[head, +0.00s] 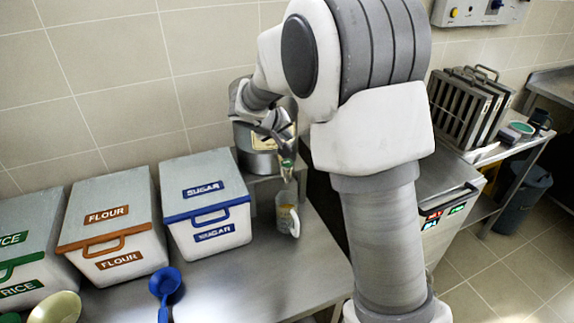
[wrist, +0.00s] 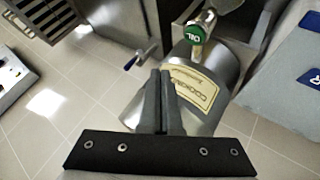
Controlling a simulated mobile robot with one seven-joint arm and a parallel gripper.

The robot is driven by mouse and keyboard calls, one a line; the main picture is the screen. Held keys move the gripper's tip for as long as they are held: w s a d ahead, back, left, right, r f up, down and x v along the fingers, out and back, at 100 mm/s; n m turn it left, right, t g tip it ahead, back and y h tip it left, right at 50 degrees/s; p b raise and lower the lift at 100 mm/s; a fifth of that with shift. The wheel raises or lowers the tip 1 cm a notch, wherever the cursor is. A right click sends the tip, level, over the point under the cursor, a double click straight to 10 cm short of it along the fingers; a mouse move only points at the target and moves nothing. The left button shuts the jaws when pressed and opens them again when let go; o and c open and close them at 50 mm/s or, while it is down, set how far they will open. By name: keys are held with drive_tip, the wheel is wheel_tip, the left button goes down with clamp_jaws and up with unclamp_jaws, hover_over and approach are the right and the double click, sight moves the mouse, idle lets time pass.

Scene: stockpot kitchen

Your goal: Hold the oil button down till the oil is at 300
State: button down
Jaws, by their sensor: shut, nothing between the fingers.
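The oil dispenser is a steel drum (head: 256,162) with a cream label, on a raised stand against the wall; it also shows in the wrist view (wrist: 222,66). The green round cap marked OIL (wrist: 195,34) sits at its tap, beyond my fingertips in the wrist view. A clear measuring jug (head: 288,216) with a pale handle stands below the tap, with some amber colour in it; its level is not readable. My gripper (wrist: 164,76) is shut and empty. In the wrist view its fingers overlap the drum and stand apart from the green cap.
Sugar (head: 206,205), flour (head: 108,226) and rice (head: 28,250) bins line the counter on the left. A blue scoop (head: 164,284) lies in front. A fryer (head: 440,205) stands right of my arm, with baskets (head: 468,100) behind. Counter front of the jug is clear.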

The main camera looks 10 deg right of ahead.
drive_tip(key=b, duration=0.2)
hover_over(286, 164)
wheel_tip(286, 164, down, 4)
drive_tip(key=shift+s+f, duration=0.1)
drive_tip(key=shift+f, duration=0.05)
drive_tip(key=shift+f+b, duration=0.65)
drive_tip(key=shift+b, duration=0.35)
drive_tip(key=shift+f, duration=0.15)
idle(1.0)
drive_tip(key=shift+f+b, duration=0.3)
drive_tip(key=shift+b, duration=0.5)
drive_tip(key=shift+f+b, duration=0.5)
drive_tip(key=shift+b, duration=0.25)
idle(0.8)
drive_tip(key=shift+r+p, duration=0.35)
drive_tip(key=shift+r, duration=0.6)
drive_tip(key=shift+r, duration=0.1)
